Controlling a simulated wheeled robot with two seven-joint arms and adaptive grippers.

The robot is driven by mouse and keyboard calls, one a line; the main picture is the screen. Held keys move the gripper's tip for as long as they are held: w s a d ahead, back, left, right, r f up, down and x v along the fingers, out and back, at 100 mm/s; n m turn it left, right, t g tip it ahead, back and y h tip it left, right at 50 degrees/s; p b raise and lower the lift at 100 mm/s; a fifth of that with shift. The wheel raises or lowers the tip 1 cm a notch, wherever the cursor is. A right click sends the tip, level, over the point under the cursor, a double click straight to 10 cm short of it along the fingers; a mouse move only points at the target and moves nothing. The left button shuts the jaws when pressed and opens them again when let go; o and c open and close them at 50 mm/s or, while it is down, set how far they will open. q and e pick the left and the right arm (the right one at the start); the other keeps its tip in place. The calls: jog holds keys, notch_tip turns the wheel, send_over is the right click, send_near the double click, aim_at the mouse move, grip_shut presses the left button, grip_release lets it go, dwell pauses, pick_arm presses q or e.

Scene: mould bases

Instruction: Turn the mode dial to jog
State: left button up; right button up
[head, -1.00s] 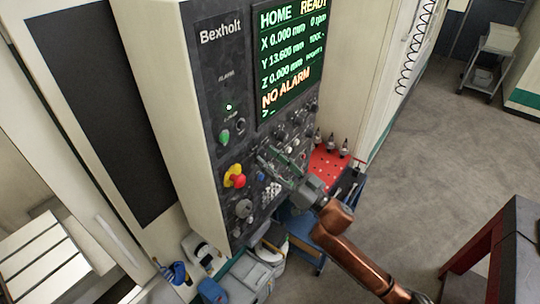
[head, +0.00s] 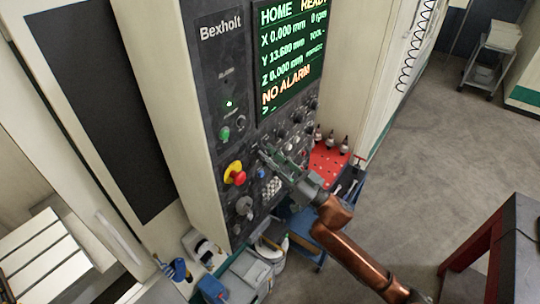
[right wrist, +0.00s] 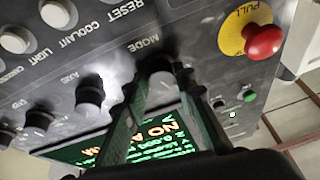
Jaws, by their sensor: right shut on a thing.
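The mode dial (right wrist: 161,84) is a dark round knob on the black control panel, next to the printed word MODE in the right wrist view. My right gripper (right wrist: 163,80) has its two fingers on either side of the dial, shut on it. In the head view my right gripper (head: 266,157) reaches the panel from the lower right and hides most of the dial. The screen (head: 290,55) reads HOME, READY and NO ALARM. The dial's pointer and position marks cannot be read. My left gripper is not in view.
A red emergency button on a yellow base (head: 236,173) sits left of my right gripper. Other dark knobs, such as the axis knob (right wrist: 90,96), and white buttons (right wrist: 58,13) are close by. A red pegboard tray (head: 326,165) stands right of the panel.

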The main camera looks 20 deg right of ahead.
jog(key=n+g+y, duration=0.1)
jog(key=n, duration=0.1)
jog(key=n+g+y+b, duration=0.1)
jog(key=n, duration=0.2)
jog(key=shift+w+d, duration=0.1)
jog(key=n+g, duration=0.1)
jog(key=n, duration=0.1)
jog(key=n+g+y, duration=0.1)
jog(key=n, duration=0.2)
jog(key=shift+r+n+g, duration=0.1)
jog(key=shift+n+g, duration=0.2)
grip_shut()
jog(key=shift+n, duration=0.3)
jog(key=o, duration=1.1)
grip_release()
jog(key=shift+o, duration=0.2)
jog(key=shift+d, duration=0.1)
